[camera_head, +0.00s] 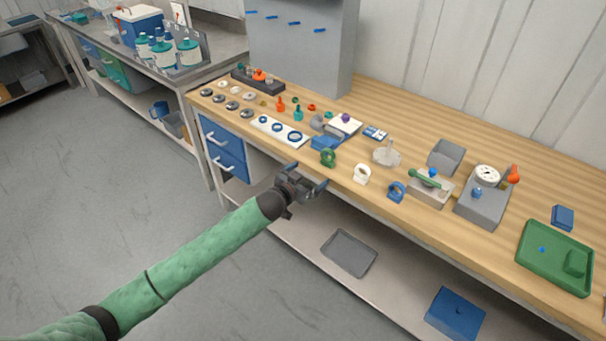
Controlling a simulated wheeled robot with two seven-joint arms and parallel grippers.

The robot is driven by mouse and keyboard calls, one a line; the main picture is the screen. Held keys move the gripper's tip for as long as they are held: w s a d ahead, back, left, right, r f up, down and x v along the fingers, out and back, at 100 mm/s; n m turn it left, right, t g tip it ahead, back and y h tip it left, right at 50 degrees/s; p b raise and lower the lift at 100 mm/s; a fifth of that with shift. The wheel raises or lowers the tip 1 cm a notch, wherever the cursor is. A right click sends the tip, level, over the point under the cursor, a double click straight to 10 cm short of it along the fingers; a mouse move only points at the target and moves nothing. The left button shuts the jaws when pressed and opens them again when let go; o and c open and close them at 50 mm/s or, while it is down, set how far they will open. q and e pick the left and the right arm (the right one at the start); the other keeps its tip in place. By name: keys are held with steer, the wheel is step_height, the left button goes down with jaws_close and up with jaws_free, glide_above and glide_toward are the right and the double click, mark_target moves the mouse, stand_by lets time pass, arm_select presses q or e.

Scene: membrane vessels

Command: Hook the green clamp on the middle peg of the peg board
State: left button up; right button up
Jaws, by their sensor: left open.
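The green clamp (328,157) stands near the front edge of the wooden bench, left of a white clamp (362,173) and a blue clamp (396,191). The grey peg board (300,45) stands upright at the back of the bench. My right gripper does not show.
A white strip with blue rings (282,131) and several small parts lie left of the clamps. A glass flask (387,153), a gauge unit (484,200) and a green tray (555,258) stand to the right.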

mark_target(326, 161)
arm_select(q)
steer(key=shift+n, duration=0.4)
steer(key=b+x, duration=0.1)
steer(key=x, duration=0.3)
steer(key=b+x, duration=0.1)
steer(key=shift+w+d+r+b, duration=0.25)
steer(key=shift+d+r+b, duration=0.1)
steer(key=shift+d, duration=0.15)
steer(key=shift+w+d+f, duration=0.1)
steer(key=shift+w+d, duration=0.1)
steer(key=shift+w, duration=0.1)
steer(key=shift+b+x, duration=0.3)
steer(key=shift+x, duration=1.05)
steer(key=shift+w+d, duration=0.2)
steer(key=shift+w, duration=0.05)
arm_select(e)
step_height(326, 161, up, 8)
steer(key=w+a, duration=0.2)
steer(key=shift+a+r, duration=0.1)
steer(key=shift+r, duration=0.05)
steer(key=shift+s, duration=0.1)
